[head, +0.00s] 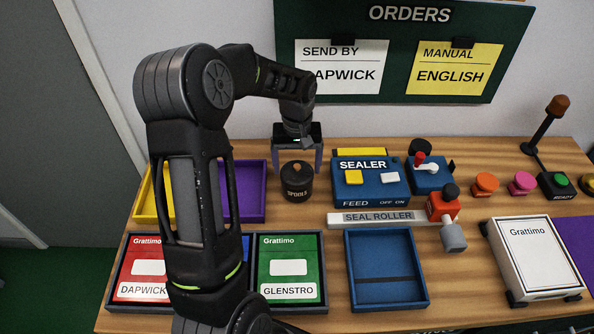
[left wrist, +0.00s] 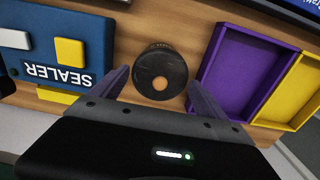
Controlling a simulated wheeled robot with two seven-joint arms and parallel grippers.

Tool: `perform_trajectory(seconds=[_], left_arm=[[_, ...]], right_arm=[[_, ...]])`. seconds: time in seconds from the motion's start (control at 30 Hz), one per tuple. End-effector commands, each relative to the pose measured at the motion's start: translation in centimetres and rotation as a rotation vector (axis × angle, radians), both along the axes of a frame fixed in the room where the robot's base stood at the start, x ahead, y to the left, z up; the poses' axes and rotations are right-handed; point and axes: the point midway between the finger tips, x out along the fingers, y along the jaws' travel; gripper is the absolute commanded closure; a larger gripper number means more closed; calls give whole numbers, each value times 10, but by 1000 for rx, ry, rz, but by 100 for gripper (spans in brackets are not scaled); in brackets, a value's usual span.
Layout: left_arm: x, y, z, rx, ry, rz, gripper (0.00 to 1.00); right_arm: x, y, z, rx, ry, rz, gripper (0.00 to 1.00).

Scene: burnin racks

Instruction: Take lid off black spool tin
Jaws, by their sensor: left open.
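The black spool tin (head: 297,185) stands upright on the wooden table, labelled "SPOOLS", with its dark lid and tan knob (head: 296,167) on top. The tin also shows from above in the left wrist view (left wrist: 160,75), with the knob (left wrist: 160,83) near its middle. My left gripper (head: 298,170) points down over the tin, its purple-grey fingers open on either side of it. In the left wrist view the left gripper (left wrist: 158,90) is open with the tin between its finger tips, and I see a gap beside the fingers. My right gripper is not in view.
The blue sealer (head: 371,182) stands close right of the tin. A purple tray (head: 265,190) and a yellow tray (head: 142,205) lie to the left. The seal roller strip (head: 335,220), a blue tray (head: 351,270) and the green Glenstro box (head: 290,255) lie in front.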

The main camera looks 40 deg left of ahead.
Motion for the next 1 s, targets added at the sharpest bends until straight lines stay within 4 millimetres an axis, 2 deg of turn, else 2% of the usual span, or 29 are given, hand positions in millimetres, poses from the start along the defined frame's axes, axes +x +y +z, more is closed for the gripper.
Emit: perform_trajectory(seconds=[0.07, 0.77, 1.0], left_arm=[[0, 0, 0, 0, 0, 0, 22], [-1, 0, -2, -2, 4, 0, 79], [-2, -1, -3, -2, 6, 0, 81]], right_arm=[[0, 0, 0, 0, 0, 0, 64], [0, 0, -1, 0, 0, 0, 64], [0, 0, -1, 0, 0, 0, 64]])
